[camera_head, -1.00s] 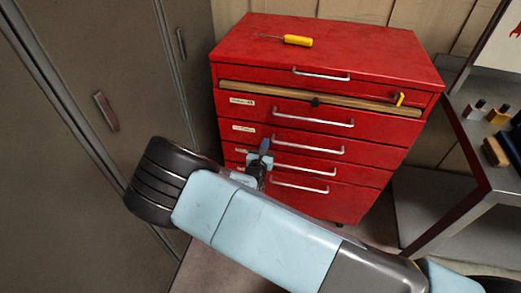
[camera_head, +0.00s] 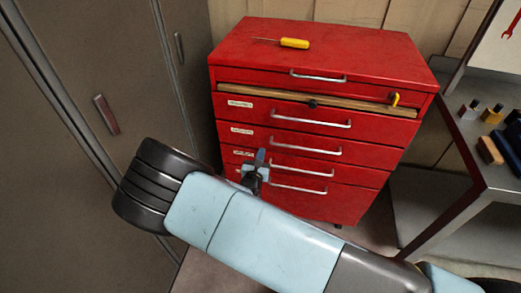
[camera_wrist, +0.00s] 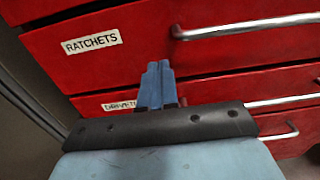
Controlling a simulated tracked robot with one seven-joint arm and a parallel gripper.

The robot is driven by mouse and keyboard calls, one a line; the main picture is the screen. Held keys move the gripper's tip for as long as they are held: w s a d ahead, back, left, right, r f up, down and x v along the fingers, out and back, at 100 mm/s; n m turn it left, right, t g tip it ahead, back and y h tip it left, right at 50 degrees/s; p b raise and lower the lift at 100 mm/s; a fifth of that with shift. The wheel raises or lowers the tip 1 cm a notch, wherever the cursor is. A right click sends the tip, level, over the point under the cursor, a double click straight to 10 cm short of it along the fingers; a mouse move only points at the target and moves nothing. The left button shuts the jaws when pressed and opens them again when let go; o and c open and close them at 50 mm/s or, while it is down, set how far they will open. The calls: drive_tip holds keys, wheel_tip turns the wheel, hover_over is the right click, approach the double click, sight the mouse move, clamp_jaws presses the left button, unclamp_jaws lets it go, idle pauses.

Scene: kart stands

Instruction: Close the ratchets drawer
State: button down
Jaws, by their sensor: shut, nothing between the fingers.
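The ratchets drawer (camera_wrist: 150,60) is a red front with a "RATCHETS" label and a silver handle. In the head view it seems to be the drawer (camera_head: 270,138) in the middle of the red cabinet, and I cannot tell how far it sticks out. My gripper (camera_wrist: 158,75) has blue fingers held together with nothing between them. In the wrist view they point at the lower part of this front, left of its handle. In the head view my gripper (camera_head: 260,157) is before the cabinet's lower left side. Whether it touches the front is unclear.
Another labelled drawer (camera_wrist: 215,90) is just below, partly hidden by my fingers. A yellow-handled tool (camera_head: 295,43) lies on the cabinet top. A grey locker (camera_head: 90,110) stands close on the left, and a metal bench (camera_head: 470,165) stands on the right.

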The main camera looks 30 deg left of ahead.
drive_tip(key=v, duration=0.9)
drive_tip(key=w+d+r+m+g+h, duration=0.2)
drive_tip(key=w+d+r+m+h, duration=0.95)
drive_tip(key=d+r, duration=0.25)
drive_tip(key=w+d+r+m+g+h, duration=0.1)
drive_tip(key=w+d+r+m+g, duration=0.1)
drive_tip(key=d+r+m+g, duration=0.5)
drive_tip(key=w+d+r+m+g+h, duration=0.15)
drive_tip(key=d+r+m, duration=0.3)
drive_tip(key=d, duration=0.75)
drive_tip(key=s+d+r+m+g+y, duration=0.2)
drive_tip(key=s+d+r+m, duration=0.2)
drive_tip(key=d+r, duration=0.3)
drive_tip(key=s+d+r+m+g+y, duration=0.25)
drive_tip(key=s+d+r+m, duration=0.2)
drive_tip(key=d, duration=0.35)
drive_tip(key=s+d+r+m+t+y, duration=0.3)
drive_tip(key=s+d+r+m, duration=0.3)
drive_tip(key=s+r, duration=0.4)
drive_tip(key=shift+s+m+y, duration=0.75)
drive_tip(key=shift+s+m, duration=0.1)
drive_tip(key=shift+s, duration=0.45)
